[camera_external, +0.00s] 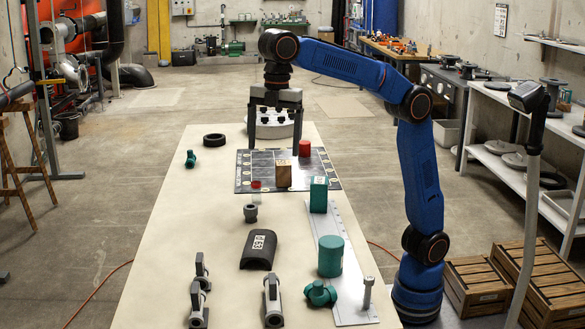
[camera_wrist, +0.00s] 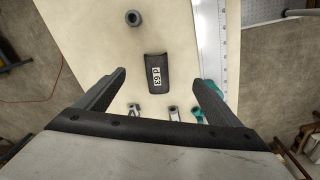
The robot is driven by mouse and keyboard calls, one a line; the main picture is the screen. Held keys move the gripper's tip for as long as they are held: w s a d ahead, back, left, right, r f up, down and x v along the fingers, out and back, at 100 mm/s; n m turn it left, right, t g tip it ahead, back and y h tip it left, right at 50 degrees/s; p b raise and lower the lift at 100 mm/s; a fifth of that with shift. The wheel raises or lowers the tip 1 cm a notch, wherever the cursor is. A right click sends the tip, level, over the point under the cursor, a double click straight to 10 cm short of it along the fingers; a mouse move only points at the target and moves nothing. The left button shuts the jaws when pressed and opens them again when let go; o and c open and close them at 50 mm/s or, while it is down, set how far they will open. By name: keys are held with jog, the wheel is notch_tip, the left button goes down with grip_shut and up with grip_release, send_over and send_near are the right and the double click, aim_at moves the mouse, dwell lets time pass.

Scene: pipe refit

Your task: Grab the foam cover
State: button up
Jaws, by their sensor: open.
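The foam cover, which I take to be the dark half-round shell (camera_external: 259,250) with a white label reading 63, lies arched side up on the near middle of the long pale table (camera_external: 190,215). In the wrist view the cover (camera_wrist: 160,84) shows between and beyond my fingertips. My gripper (camera_external: 274,146) hangs from the blue arm high over the far part of the table, fingers down. It is open and empty, well apart from the cover. The open fingers (camera_wrist: 159,77) also show in the wrist view.
Grey pipe clamps (camera_external: 273,300) stand nearer than the cover. A small grey ring fitting (camera_external: 250,213) lies beyond it. A green cylinder (camera_external: 331,257) and a green block (camera_external: 318,195) stand to the right along a metal ruler strip. A dark board (camera_external: 245,183) bears a brown block (camera_external: 284,175).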

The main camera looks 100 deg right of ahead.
jog(key=w+a+f+n, duration=0.2)
jog(key=w+a+f, duration=0.15)
jog(key=a, duration=0.35)
send_over(259, 242)
jog(key=shift+n+g, duration=0.4)
jog(key=f, duration=1.6)
jog(key=shift+d+f, duration=0.15)
jog(key=shift+d, duration=0.1)
jog(key=shift+a+f, duration=0.15)
jog(key=shift+f, duration=1.5)
jog(key=shift+a+f, duration=0.15)
jog(key=shift+f, duration=1.45)
jog(key=c, duration=1.1)
